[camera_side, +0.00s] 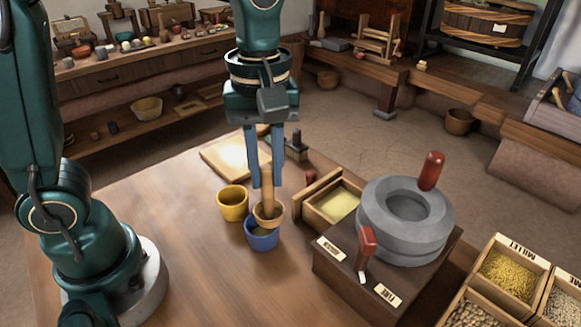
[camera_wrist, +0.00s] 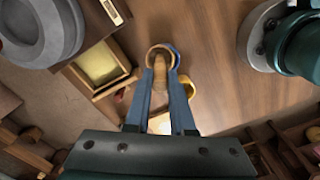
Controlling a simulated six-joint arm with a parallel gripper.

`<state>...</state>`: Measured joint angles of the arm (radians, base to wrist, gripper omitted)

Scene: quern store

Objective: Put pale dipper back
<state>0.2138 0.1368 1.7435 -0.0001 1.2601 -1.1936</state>
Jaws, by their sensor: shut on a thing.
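My gripper (camera_side: 267,186) points down and is shut on the upright handle of the pale wooden dipper (camera_side: 267,211). The dipper's round bowl is at the lower end, over the back part of the blue cup (camera_side: 262,239). I cannot tell whether the bowl touches the rim or hangs just above it. In the wrist view, the dipper (camera_wrist: 160,67) shows between my fingers (camera_wrist: 160,95), and its bowl hides most of the blue cup (camera_wrist: 176,55). A yellow cup (camera_side: 233,205) stands beside the blue one, at its back left.
A stone quern (camera_side: 405,235) with red handles stands on a labelled wooden base at the right. A tray of yellow meal (camera_side: 335,203) lies between it and the cups. A pale board (camera_side: 225,158) lies behind. Grain boxes (camera_side: 508,275) stand at far right. The table's front left is clear.

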